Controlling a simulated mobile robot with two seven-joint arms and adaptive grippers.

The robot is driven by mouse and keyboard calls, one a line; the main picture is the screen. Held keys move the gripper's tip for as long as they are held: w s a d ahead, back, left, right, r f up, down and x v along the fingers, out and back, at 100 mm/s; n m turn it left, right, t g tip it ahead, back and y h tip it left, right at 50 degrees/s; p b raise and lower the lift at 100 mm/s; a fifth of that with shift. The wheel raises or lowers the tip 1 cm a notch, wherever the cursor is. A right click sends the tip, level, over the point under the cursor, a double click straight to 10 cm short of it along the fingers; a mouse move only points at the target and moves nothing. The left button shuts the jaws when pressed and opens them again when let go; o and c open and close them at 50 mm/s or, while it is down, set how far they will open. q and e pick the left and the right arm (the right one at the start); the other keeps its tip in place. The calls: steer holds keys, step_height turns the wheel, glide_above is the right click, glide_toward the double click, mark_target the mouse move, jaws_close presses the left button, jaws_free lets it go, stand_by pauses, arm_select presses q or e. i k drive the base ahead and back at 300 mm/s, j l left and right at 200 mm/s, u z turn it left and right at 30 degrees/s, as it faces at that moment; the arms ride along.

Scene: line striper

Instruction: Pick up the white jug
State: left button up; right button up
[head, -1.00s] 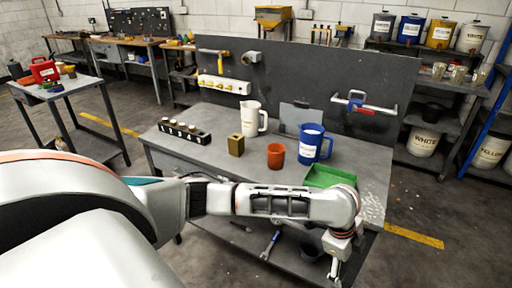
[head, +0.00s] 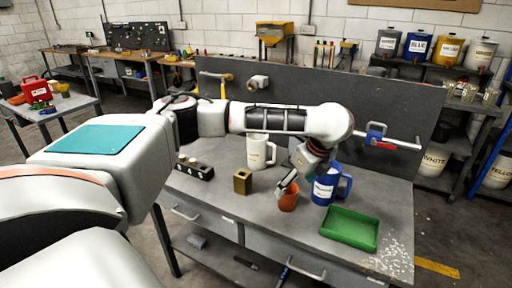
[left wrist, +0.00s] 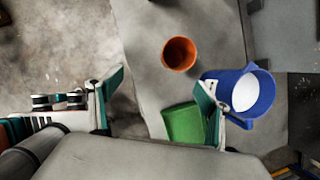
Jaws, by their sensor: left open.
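The white jug (head: 257,154) stands upright on the workbench, its handle toward the right. My left gripper (head: 286,186) is open and empty, pointing down by the orange cup, to the right of and nearer than the jug. In the left wrist view the two fingers (left wrist: 161,82) are spread wide with nothing between them. The white jug cannot be made out in that view. My right gripper is not in view.
The orange cup (head: 288,199) stands close to my left gripper. A blue jug (head: 325,188) and a green tray (head: 350,228) are to its right. A brass-coloured block (head: 242,182) and a dark rack (head: 196,170) are left. A grey panel (head: 385,150) closes the bench's back.

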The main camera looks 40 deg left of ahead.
mark_target(257, 144)
steer(key=i+j, duration=0.15)
steer(key=j, duration=0.2)
steer(key=i+j, duration=0.1)
steer(key=j, duration=0.2)
steer(key=i+j, duration=0.15)
steer(key=j, duration=0.2)
steer(key=i+j, duration=0.15)
steer(key=j, duration=0.2)
